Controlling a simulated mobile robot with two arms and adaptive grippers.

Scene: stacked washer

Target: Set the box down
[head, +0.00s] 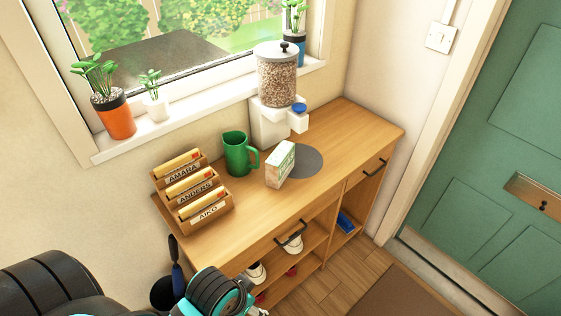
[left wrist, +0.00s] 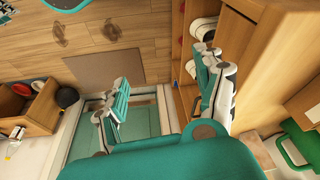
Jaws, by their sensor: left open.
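The white and green box (head: 280,164) stands upright on the wooden cabinet top (head: 225,225). It is at the left edge of a grey round mat (head: 306,161); I cannot tell whether it overlaps the mat. No gripper touches it. My left arm comes in at the bottom left of the head view, with its wrist in front of the cabinet and well short of the box. In the left wrist view my left gripper (left wrist: 165,85) has its two fingers wide apart with nothing between them. My right gripper is not in view.
A green mug (head: 237,154) stands left of the box, and a letter rack (head: 192,190) is further left. A grain dispenser (head: 277,77) is behind. Potted plants line the windowsill (head: 180,117). Shoes sit on shelves below. The cabinet top is clear right of the mat.

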